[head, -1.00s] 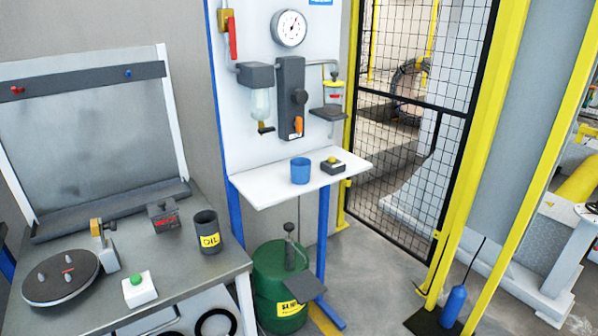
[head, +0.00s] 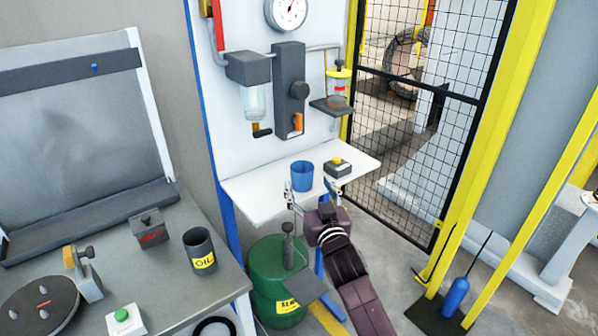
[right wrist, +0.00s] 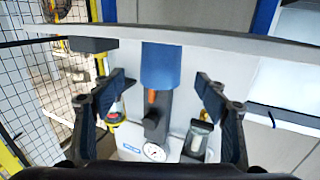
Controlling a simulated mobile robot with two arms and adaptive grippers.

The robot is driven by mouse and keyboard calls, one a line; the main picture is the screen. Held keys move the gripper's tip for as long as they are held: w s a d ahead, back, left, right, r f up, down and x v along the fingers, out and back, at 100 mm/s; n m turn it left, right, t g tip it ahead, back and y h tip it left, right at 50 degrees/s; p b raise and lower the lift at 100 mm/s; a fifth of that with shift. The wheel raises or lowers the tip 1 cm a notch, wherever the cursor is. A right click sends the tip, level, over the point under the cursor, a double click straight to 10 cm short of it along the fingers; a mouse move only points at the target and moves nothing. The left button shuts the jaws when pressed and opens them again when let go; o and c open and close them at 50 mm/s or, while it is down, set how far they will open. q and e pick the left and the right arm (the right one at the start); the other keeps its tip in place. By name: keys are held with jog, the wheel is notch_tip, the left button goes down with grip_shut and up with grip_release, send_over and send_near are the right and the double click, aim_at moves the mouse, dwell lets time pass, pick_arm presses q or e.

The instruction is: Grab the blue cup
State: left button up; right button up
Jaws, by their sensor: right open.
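The blue cup (head: 302,174) stands upright on the white shelf (head: 252,192), near its front edge. My right gripper (head: 309,192) is open and empty at the shelf's front edge, with its fingers pointing toward the cup. In the right wrist view, the picture is upside down and the cup (right wrist: 161,66) lies ahead between the two spread fingers (right wrist: 161,84). The fingers appear not to touch it; the exact gap is hard to tell. My left gripper is not in view.
A dark panel with an orange handle (head: 290,92) hangs above the shelf. A green drum (head: 268,262) stands below. A grey bench (head: 190,297) with an OIL mug (head: 201,250) is at left.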

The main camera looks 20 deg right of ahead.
aim_at(300, 167)
jog(key=shift+w+r, duration=0.25)
jog(key=shift+w, duration=0.3)
jog(key=shift+w+p, duration=0.3)
jog(key=shift+w, duration=0.05)
jog(key=w+p, duration=0.1)
jog(key=w, duration=0.2)
jog(key=shift+w+r, duration=0.1)
jog(key=shift+w, duration=0.6)
jog(key=shift+w+d, duration=0.1)
jog(key=shift+w, duration=0.1)
jog(key=shift+s, duration=0.1)
jog(key=c, duration=0.5)
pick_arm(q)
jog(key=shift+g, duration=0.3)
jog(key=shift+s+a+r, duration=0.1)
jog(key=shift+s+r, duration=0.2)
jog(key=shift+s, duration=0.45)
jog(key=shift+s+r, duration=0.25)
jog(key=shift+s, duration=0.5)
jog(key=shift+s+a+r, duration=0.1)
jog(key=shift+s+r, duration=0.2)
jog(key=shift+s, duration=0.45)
pick_arm(e)
jog(key=c, duration=0.5)
